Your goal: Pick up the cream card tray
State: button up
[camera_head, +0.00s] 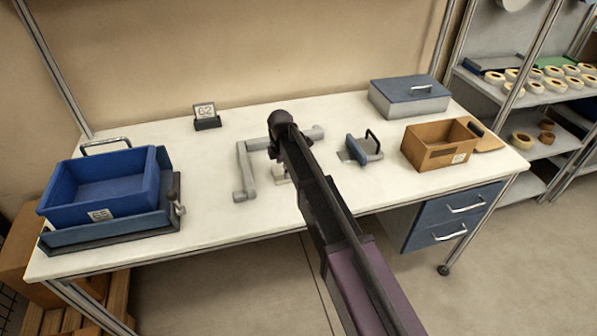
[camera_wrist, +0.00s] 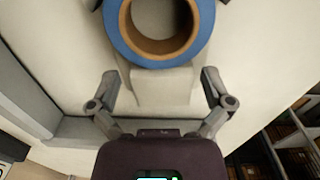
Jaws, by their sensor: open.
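A pale cream piece, which I take to be the cream card tray (camera_wrist: 165,88), lies between the finger lines of my gripper in the wrist view. A blue tape roll with a brown core (camera_wrist: 124,35) covers its far part, so its full shape is hidden. My gripper (camera_wrist: 160,78) is open, one finger to each side of the cream piece, with nothing gripped. I cannot tell whether a finger touches it. In the head view my arm covers the gripper, and only a small cream edge (camera_head: 280,174) shows beside it.
A grey angled bar (camera_head: 244,170) lies close by on the white table (camera_head: 225,215). A blue bin (camera_head: 105,205) stands left, a number sign (camera_head: 206,122) behind. Right are a blue-grey holder (camera_head: 358,152), a brown box (camera_head: 430,155) and a lidded case (camera_head: 410,107).

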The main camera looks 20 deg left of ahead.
dwell(0.4)
jog(key=c, duration=1.2)
jog(key=shift+r, duration=0.25)
jog(key=shift+r+p, duration=1.55)
jog(key=shift+p, duration=0.25)
jog(key=s+d, duration=0.2)
jog(key=s, duration=0.2)
jog(key=s+d+r+p, duration=0.1)
jog(key=s+d, duration=0.2)
jog(key=s, duration=0.2)
jog(key=s+d, duration=0.3)
jog(key=s, duration=0.2)
jog(key=shift+r, duration=0.25)
jog(key=shift+w, duration=0.1)
